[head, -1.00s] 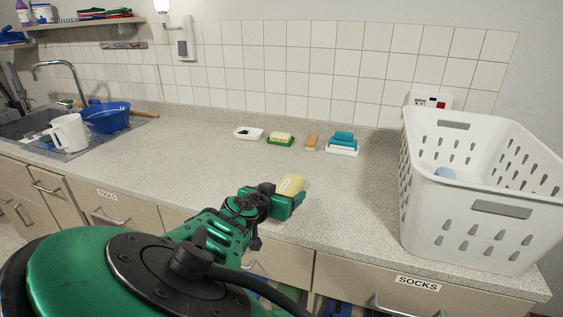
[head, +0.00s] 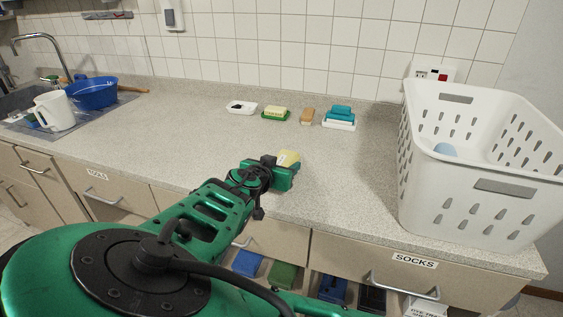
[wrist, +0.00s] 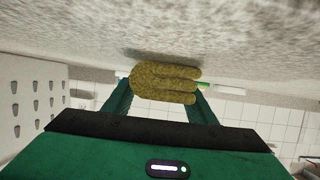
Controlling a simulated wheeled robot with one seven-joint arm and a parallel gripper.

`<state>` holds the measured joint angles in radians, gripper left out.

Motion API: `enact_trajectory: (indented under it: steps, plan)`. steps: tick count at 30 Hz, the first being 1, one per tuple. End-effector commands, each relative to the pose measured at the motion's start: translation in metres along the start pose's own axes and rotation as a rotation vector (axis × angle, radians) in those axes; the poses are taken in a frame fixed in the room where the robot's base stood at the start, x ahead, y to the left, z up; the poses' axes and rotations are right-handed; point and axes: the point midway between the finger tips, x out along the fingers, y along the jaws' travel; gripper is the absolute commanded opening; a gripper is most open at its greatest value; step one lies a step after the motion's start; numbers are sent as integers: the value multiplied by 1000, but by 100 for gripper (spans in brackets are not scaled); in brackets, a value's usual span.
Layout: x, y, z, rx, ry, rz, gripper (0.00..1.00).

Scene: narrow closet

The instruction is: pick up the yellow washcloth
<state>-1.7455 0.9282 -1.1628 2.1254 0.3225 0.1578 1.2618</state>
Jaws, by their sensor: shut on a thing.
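The yellow washcloth (head: 289,157) is a small folded piece at the front middle of the counter. In the wrist view the washcloth (wrist: 165,82) looks olive-yellow with rolled folds and sits between my fingers. My gripper (head: 281,169) is shut on it; both green fingers (wrist: 163,98) press on its sides. The counter surface is close to the cloth, with a dark shadow beside it; whether they touch I cannot tell. My gripper hides part of the cloth in the head view.
A white dish (head: 241,107), a yellow bar on a green dish (head: 275,114), an orange-brown bar (head: 307,116) and teal pieces on a white dish (head: 340,117) line the back. A white basket (head: 417,190) stands right. A blue bowl (head: 93,93) and white jug (head: 54,111) are left.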

Motion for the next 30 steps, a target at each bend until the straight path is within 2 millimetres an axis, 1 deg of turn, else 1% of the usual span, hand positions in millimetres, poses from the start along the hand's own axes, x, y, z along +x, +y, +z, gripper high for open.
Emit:
enact_trajectory:
  steps: [5, 10, 14, 17, 24, 30]
  plan:
    - [-1, 0, -1, 1, 0, 0, 29]
    - [-4, 0, -8, 1, 0, -1, 29]
    - [-9, 0, -21, 3, -1, -2, 29]
    - [-15, -1, -36, 4, -3, -3, 29]
    - [-61, -38, -52, 2, -1, -6, 29]
    - [-93, -64, -62, 1, 0, -3, 29]
